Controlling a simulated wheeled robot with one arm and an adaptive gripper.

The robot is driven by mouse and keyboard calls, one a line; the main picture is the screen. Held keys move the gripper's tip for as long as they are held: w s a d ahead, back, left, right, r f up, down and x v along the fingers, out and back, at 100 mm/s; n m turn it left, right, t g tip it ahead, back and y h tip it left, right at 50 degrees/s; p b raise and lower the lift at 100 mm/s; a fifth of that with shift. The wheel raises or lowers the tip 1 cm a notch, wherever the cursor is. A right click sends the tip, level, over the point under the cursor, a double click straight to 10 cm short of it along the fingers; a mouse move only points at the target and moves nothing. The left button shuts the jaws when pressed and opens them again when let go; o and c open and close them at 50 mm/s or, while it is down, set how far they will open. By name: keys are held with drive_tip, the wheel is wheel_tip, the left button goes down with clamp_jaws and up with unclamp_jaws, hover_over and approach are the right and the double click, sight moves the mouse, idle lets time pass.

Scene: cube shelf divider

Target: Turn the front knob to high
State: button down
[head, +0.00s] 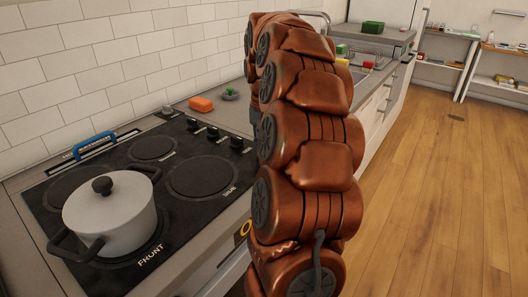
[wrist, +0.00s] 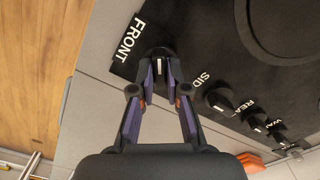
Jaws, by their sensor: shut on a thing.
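The front knob (wrist: 158,54) is black with a white mark, beside the word FRONT on the black stove top (wrist: 210,55) in the wrist view. My gripper (wrist: 160,76) has its two fingers on either side of this knob and is shut on it. The fingers partly cover the knob. The white mark points roughly down in the wrist view, towards my gripper. In the head view my copper arm (head: 305,150) hides the front knob and my gripper.
Other knobs stand in a row beside it, including the side knob (wrist: 219,100). A grey lidded pot (head: 110,212) sits on the front burner. An orange block (head: 201,104) and a small green item (head: 230,94) lie behind the knobs. Wooden floor (head: 430,200) is clear at right.

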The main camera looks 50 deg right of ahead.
drive_tip(key=m+b, duration=0.2)
drive_tip(key=m, duration=0.2)
drive_tip(key=shift+f+m, duration=0.15)
drive_tip(key=shift+m, duration=0.15)
drive_tip(key=shift+m+b, duration=0.6)
drive_tip(key=shift+m, duration=1.7)
drive_tip(key=c, duration=1.2)
unclamp_jaws()
drive_tip(key=shift+o, duration=0.2)
drive_tip(key=shift+r, duration=0.2)
